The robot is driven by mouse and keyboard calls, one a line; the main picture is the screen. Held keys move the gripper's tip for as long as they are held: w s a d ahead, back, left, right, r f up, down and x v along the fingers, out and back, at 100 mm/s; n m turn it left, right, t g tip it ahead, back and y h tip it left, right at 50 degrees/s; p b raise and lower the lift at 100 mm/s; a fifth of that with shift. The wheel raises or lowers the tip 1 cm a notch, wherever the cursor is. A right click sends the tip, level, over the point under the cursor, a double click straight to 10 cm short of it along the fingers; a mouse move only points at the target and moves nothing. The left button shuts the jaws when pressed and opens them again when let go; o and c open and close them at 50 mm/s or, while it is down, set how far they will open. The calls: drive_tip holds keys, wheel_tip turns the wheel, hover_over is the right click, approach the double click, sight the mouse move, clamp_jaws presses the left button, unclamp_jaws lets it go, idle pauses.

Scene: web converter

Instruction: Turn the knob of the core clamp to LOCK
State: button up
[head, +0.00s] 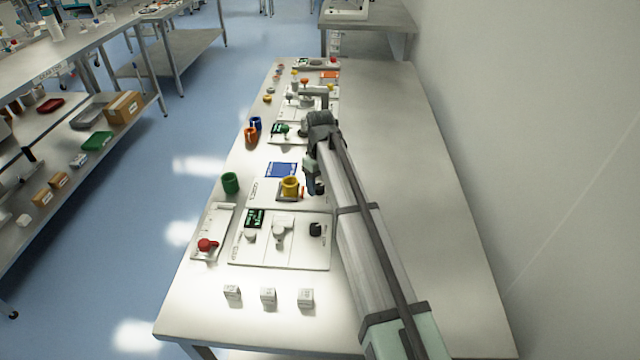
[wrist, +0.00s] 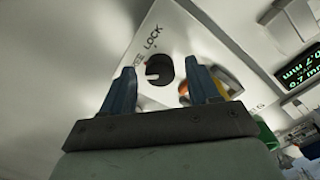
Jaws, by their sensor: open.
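The core clamp's dark round knob (wrist: 159,70) sits on a white panel and shows between my fingertips in the wrist view. A small red mark shows at the knob's edge.
A lit display (head: 255,218), a white knob (head: 280,234) and a red knob (head: 206,245) are to the left. Several white blocks (head: 268,297) lie in front. The table's right side is clear.

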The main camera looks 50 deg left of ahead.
drive_tip(key=shift+f, duration=0.25)
drive_tip(key=shift+c, duration=0.2)
drive_tip(key=c, duration=1)
